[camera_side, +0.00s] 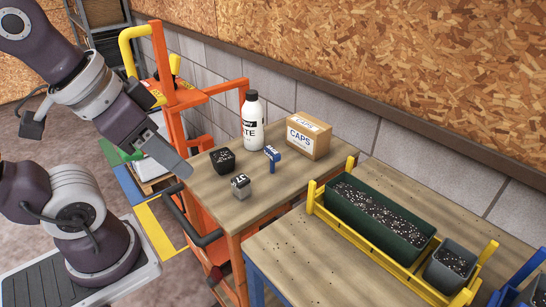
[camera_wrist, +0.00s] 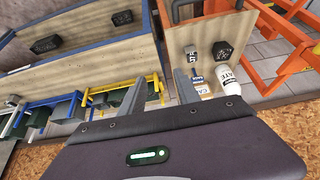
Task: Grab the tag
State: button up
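The tag (camera_side: 273,156) is a small blue T-shaped piece with white marking. It stands upright on the small wooden table (camera_side: 262,193), between a black pot and a cardboard box. In the wrist view the tag (camera_wrist: 197,79) shows small, just right of a grey finger. My gripper (camera_side: 183,168) is at the table's left edge, above and left of the tag and apart from it. In the wrist view my gripper (camera_wrist: 161,90) shows two grey fingers spread apart, with nothing visibly held between them.
A grey block (camera_side: 240,187), a soil-filled black pot (camera_side: 222,159), a white bottle (camera_side: 252,122) and a CAPS box (camera_side: 308,135) surround the tag. An orange cart frame (camera_side: 172,95) stands behind left. A yellow rack (camera_side: 325,208) with a green planter (camera_side: 375,213) is right.

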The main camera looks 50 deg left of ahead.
jog(key=shift+o, duration=0.4)
jog(key=m+g+y, duration=0.4)
jog(key=m+y, duration=0.9)
jog(key=m, duration=0.6)
send_over(267, 151)
jog(key=d, duration=0.5)
notch_tip(267, 151, down, 11)
jog(key=shift+y, duration=0.3)
jog(key=f, duration=0.8)
jog(key=shift+w, duration=0.35)
jog(key=x, duration=0.6)
jog(key=shift+a+f, duration=0.4)
jog(key=shift+a, duration=0.3)
grip_shut()
